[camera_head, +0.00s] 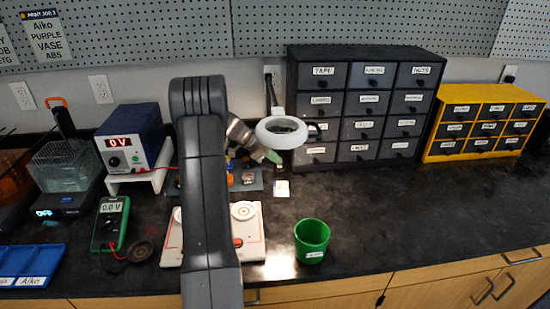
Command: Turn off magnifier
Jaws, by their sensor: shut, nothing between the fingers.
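The magnifier (281,132) is a white ring head on a dark arm, standing in front of the dark drawer cabinet near the middle of the view. Its ring looks pale grey-white; I cannot tell for certain whether its light is on. No switch on it can be made out. My gripper (273,157) is just below and left of the ring, shut and empty, with greenish fingertips pointing down to the right. I cannot tell whether it touches the magnifier. My arm hides part of the bench to the left.
A dark drawer cabinet (342,126) and a yellow one (478,126) stand at the back. A green cup (312,240) stands in front. A power supply (130,139), a multimeter (110,224) and a white board (248,237) are nearby. The right front of the bench (420,215) is clear.

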